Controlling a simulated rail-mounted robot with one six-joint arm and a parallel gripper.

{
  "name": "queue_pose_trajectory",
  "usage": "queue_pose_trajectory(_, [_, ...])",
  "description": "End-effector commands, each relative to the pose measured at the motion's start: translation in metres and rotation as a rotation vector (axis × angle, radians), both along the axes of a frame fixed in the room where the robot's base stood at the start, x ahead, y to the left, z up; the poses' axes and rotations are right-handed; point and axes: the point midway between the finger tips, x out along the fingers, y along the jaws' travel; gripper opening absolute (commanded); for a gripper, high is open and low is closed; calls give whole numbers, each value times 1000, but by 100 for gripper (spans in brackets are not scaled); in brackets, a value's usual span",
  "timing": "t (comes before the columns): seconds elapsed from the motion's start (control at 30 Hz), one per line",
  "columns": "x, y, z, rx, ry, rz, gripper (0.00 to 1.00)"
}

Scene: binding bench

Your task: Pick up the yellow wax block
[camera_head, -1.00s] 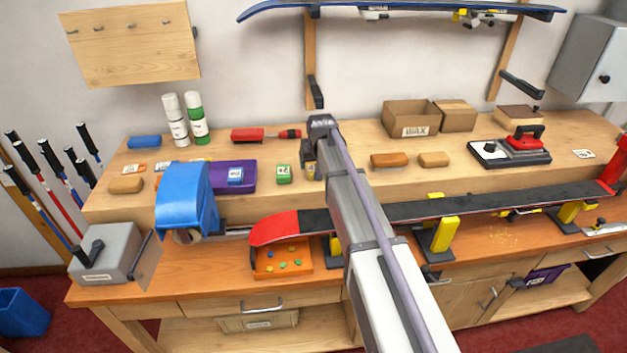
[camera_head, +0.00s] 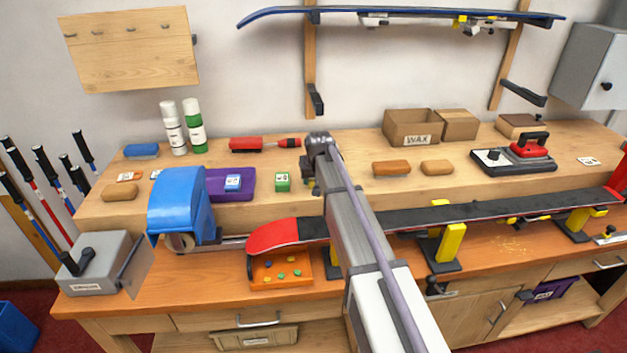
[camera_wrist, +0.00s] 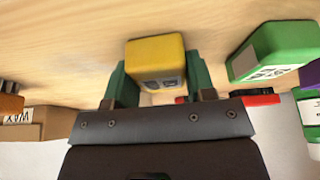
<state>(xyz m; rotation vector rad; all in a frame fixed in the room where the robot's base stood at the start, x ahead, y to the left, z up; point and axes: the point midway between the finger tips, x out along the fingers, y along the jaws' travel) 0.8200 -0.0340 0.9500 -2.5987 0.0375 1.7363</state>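The yellow wax block (camera_wrist: 156,58) lies between my gripper's two green fingers in the wrist view, against the pale wood of the bench. A dark mark shows on its face. My gripper (camera_wrist: 158,84) is open, with one finger on each side of the block; I cannot tell whether either finger touches it. In the head view, my gripper (camera_head: 314,172) reaches down to the raised shelf, and my arm hides most of the block.
A green block (camera_head: 282,182) sits close to the left of my gripper; it also shows in the wrist view (camera_wrist: 275,52). A red-handled brush (camera_head: 262,144) lies behind. Brown blocks (camera_head: 391,168) lie to the right. A red-tipped ski (camera_head: 275,235) runs along the front.

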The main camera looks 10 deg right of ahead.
Motion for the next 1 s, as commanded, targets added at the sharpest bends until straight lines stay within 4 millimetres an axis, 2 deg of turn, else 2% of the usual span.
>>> queue_pose_trajectory(0.03, [0, 0, 0, 0, 0, 0, 45])
queue_pose_trajectory(0.27, [0, 0, 0, 0, 0, 0, 24])
queue_pose_trajectory(0.47, [0, 0, 1, 0, 0, 0, 24])
queue_pose_trajectory(0.57, [0, 0, 8, 0, 0, 0, 24])
queue_pose_trajectory(0.67, [0, 0, 26, 0, 0, 0, 24])
queue_pose_trajectory(0.9, [0, 0, 86, 0, 0, 0, 24])
queue_pose_trajectory(1.0, [0, 0, 101, 0, 0, 0, 24])
